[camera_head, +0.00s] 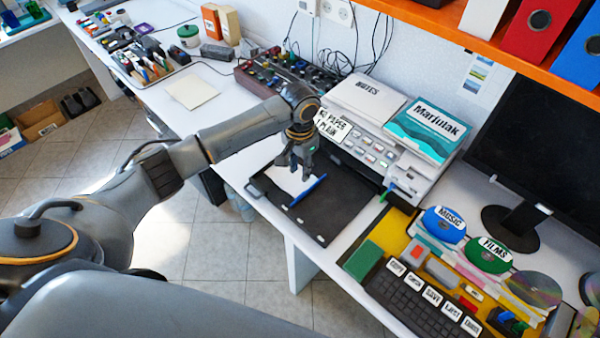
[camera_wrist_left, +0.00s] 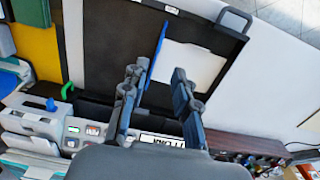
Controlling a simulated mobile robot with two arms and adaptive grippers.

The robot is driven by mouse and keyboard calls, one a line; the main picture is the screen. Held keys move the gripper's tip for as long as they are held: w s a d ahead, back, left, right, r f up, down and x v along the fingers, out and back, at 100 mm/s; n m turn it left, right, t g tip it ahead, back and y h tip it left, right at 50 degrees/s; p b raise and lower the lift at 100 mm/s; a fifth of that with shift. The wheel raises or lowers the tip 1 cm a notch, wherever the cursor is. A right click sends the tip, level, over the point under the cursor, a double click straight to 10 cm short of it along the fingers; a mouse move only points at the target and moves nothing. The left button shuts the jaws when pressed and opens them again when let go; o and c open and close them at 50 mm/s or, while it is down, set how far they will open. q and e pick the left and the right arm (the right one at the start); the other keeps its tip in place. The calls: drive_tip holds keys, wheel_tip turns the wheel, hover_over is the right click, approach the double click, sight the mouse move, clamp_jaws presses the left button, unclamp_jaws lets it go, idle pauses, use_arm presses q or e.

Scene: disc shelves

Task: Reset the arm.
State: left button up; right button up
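My left arm reaches in from the left in the head view, and its gripper (camera_head: 297,168) points down over a black tray (camera_head: 335,205) on the white desk. The fingers of my left gripper (camera_wrist_left: 159,72) are apart in the left wrist view, with nothing seen gripped between them. A blue pen-like stick (camera_head: 309,190) lies in the tray beside a white sheet; the stick (camera_wrist_left: 159,48) shows beyond the fingertips. Part of the white sheet is hidden behind the gripper in the head view. My right gripper is not in view.
A printer (camera_head: 390,150) with a "Marjulak" book (camera_head: 430,128) stands behind the tray. A keyboard (camera_head: 425,300), labelled discs and a monitor (camera_head: 540,150) are at the right. An orange shelf (camera_head: 470,35) overhangs the back. Bare desk lies left of the tray.

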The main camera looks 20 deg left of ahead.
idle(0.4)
use_arm(q)
drive_tip(key=s+d+f+m+t+h, duration=0.1)
drive_tip(key=s+d+f, duration=0.1)
drive_tip(key=s+d, duration=0.45)
drive_tip(key=s+d+f+t+h, duration=0.15)
drive_tip(key=s+d, duration=0.25)
drive_tip(key=s, duration=0.5)
drive_tip(key=s+a+r+n+t+y, duration=0.1)
drive_tip(key=s+a+r+n+y, duration=0.15)
drive_tip(key=s+a, duration=0.85)
wheel_tip(320, 180, down, 26)
drive_tip(key=s+d+g, duration=0.1)
drive_tip(key=s+d, duration=0.1)
drive_tip(key=s+a+f+g, duration=0.1)
drive_tip(key=s+a+f, duration=0.2)
drive_tip(key=s+f, duration=1.3)
drive_tip(key=shift+s+a+f+b, duration=0.15)
drive_tip(key=shift+s+f+b, duration=0.25)
drive_tip(key=shift+f, duration=0.1)
